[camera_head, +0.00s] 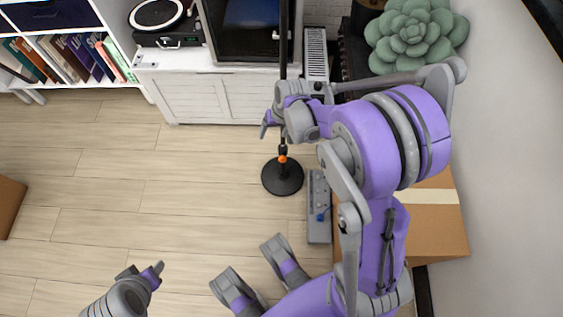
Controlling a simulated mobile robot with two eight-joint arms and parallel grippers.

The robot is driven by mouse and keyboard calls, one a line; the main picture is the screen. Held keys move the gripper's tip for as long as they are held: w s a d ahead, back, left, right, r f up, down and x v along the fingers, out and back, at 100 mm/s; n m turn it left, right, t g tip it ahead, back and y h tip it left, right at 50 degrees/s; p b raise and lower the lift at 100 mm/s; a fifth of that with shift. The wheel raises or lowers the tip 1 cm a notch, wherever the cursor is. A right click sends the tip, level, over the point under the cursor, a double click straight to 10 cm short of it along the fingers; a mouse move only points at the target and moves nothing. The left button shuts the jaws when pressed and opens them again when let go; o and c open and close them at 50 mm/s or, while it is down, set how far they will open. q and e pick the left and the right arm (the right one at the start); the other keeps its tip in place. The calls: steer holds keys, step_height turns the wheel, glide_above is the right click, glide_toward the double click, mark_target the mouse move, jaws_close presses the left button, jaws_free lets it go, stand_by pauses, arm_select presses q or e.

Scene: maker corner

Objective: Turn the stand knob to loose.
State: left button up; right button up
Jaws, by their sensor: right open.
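A black stand has a thin upright pole and a round base (283,178) on the wood floor. A small orange part, which looks like the stand knob (282,159), sits low on the pole, just above the base in the picture. My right gripper (273,113) is open by the pole, above the orange part in the picture. The gripper hides part of the pole, and I cannot tell whether it touches it. My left gripper (153,274) is at the bottom left, away from the stand; its jaw opening is not clear.
A white cabinet (200,92) with a turntable (158,16) stands behind the stand. A grey strip with a blue part (319,230) lies right of the base, beside a cardboard box (440,225). A green succulent (415,35) is at upper right.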

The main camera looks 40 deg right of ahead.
mark_target(283, 157)
steer(key=w+d+f+m+b, duration=0.1)
steer(key=d+f+b, duration=0.15)
steer(key=f, duration=0.55)
steer(key=w+d+f+m+y+b, duration=0.15)
steer(key=d+f, duration=0.25)
steer(key=f, duration=0.4)
steer(key=d+f+h+b, duration=0.1)
steer(key=d+f+b, duration=0.2)
steer(key=f, duration=0.5)
arm_select(q)
step_height(283, 157, down, 12)
steer(key=w+b, duration=0.1)
steer(key=b, duration=0.1)
steer(key=shift+w+b, duration=0.25)
steer(key=shift+b, duration=0.15)
arm_select(e)
steer(key=shift+g+y, duration=0.25)
steer(key=shift+g, duration=0.05)
steer(key=x, duration=1)
steer(key=shift+w, duration=0.1)
steer(key=shift+c, duration=0.4)
jaws_close()
